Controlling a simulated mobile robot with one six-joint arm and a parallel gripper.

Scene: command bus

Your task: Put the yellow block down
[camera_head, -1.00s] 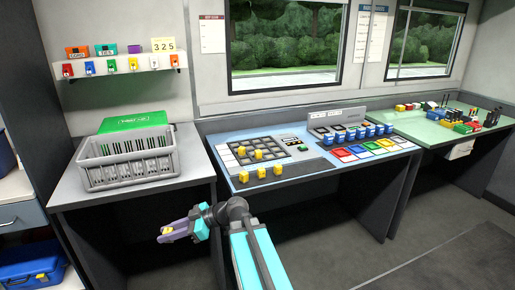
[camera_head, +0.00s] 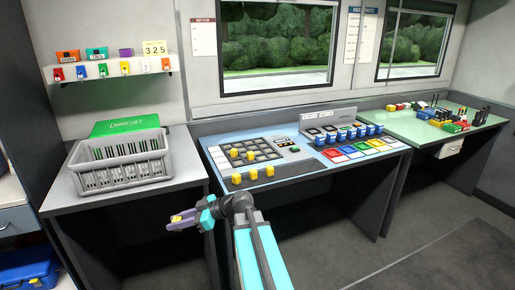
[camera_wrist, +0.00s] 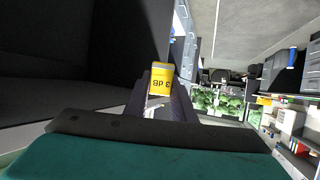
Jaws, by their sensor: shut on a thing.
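The yellow block (camera_wrist: 160,80) is between the fingers of my gripper in the wrist view, with "3 dB" printed on its face. My gripper (camera_head: 178,220) is shut on it in the head view, in front of the grey table and the blue console, below their tops. Only a small yellow part of the block shows there. More yellow blocks stand on the blue console: three along its front edge (camera_head: 254,174) and others on the dark grid (camera_head: 262,152).
A grey crate (camera_head: 117,178) stands on the left table with a green box behind it. The blue console (camera_head: 330,168) holds coloured squares and blue-topped pieces. A green table (camera_head: 400,125) at right carries small items. A shelf hangs at upper left.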

